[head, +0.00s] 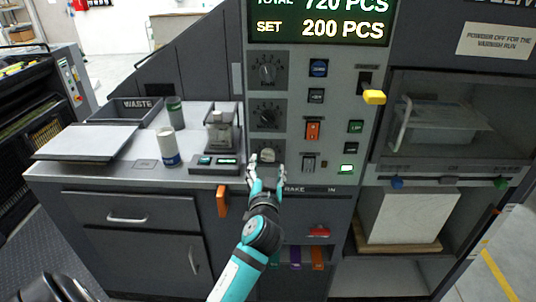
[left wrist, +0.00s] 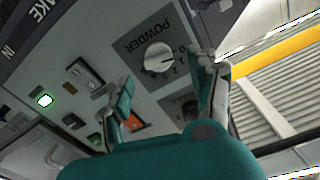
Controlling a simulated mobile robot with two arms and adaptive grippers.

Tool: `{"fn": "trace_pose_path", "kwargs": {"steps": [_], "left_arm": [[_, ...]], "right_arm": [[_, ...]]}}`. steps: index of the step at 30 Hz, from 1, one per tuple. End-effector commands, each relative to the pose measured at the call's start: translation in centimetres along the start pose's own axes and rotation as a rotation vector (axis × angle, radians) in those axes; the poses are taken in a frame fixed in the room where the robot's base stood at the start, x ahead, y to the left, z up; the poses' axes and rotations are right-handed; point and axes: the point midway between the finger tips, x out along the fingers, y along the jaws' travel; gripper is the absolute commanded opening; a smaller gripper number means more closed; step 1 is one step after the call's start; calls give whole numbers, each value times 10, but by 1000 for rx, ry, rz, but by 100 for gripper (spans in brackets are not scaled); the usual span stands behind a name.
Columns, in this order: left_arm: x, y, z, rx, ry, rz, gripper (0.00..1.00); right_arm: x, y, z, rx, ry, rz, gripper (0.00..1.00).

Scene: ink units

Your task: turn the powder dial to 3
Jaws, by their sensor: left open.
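The powder dial (head: 268,155) is the lowest of three dials in a column on the grey panel. In the left wrist view the round pale knob (left wrist: 158,57) sits on a dark plate marked POWDER, with small numerals around it. Which numeral its pointer meets is too small to tell. My left gripper (head: 266,170) is open in front of this dial, a finger to either side in the picture. In the left wrist view its fingers (left wrist: 164,74) stand apart with the knob showing between them; I see no clear contact. My right gripper is not in view.
Two more dials (head: 267,117) sit above. A small device (head: 215,163), a white can (head: 168,147) and a waste tray (head: 125,110) stand on the left counter.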

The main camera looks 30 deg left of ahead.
Motion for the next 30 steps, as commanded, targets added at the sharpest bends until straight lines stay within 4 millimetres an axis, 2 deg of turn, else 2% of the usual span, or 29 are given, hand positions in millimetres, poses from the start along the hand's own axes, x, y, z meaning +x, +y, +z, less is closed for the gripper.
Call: {"fn": "trace_pose_path", "kwargs": {"steps": [3,9,20,30], "left_arm": [[23,-1,-2,2,0,-2,61],[44,0,0,1,-1,0,61],[50,0,1,0,-1,0,61],[49,0,1,0,-1,0,18]], "right_arm": [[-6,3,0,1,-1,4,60],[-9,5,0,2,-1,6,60],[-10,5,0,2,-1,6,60],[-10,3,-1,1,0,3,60]]}}
